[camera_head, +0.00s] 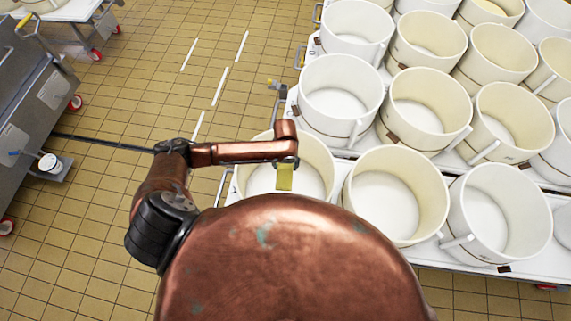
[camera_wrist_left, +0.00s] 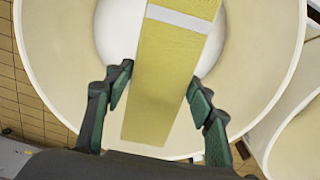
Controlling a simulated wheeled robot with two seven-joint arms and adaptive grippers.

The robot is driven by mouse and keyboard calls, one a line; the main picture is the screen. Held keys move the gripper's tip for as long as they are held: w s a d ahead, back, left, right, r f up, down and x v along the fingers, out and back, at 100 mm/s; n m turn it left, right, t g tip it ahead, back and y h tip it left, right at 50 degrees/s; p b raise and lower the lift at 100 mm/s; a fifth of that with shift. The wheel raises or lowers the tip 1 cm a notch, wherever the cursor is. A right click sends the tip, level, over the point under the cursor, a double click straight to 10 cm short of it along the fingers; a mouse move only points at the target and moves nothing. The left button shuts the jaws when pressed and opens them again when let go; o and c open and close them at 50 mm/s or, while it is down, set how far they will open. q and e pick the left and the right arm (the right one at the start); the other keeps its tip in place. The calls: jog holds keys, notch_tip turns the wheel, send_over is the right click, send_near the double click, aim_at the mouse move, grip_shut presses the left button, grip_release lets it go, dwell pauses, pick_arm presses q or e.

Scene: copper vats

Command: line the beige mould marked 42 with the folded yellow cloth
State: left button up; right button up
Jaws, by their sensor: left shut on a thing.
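My left gripper (camera_head: 286,162) is shut on the folded yellow cloth (camera_head: 285,178), which hangs down from it. In the left wrist view the cloth (camera_wrist_left: 168,75), with a pale band across it, shows between the two dark fingers of the gripper (camera_wrist_left: 158,88). Below is a round beige mould (camera_head: 318,160) with a white bottom, at the near left corner of the mould table. Its wide rim and wall (camera_wrist_left: 60,60) surround the cloth in the left wrist view. I cannot tell whether the cloth touches it. No number 42 is readable. My right gripper is out of view.
Several similar moulds stand close together, one directly right (camera_head: 398,195) and one behind (camera_head: 342,92). The white table (camera_head: 350,164) shows between them. A grey steel unit (camera_head: 40,95) stands at left.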

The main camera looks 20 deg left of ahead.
pick_arm(q)
notch_tip(320, 180, down, 3)
jog(key=shift+r+b, duration=0.15)
jog(key=shift+b, duration=0.95)
jog(key=shift+f+b, duration=1.3)
jog(key=shift+f, duration=1.4)
jog(key=b, duration=0.5)
send_near(285, 193)
jog(key=shift+w+f+b, duration=0.15)
jog(key=shift+f+b, duration=1.05)
jog(key=shift+b, duration=0.75)
jog(key=shift+w+f+b, duration=0.1)
jog(key=shift+f+b, duration=1.05)
jog(key=shift+b, duration=0.8)
jog(key=shift+f+b, duration=0.6)
jog(key=shift+f, duration=0.3)
jog(key=shift+s+f, duration=0.15)
jog(key=o, duration=1.4)
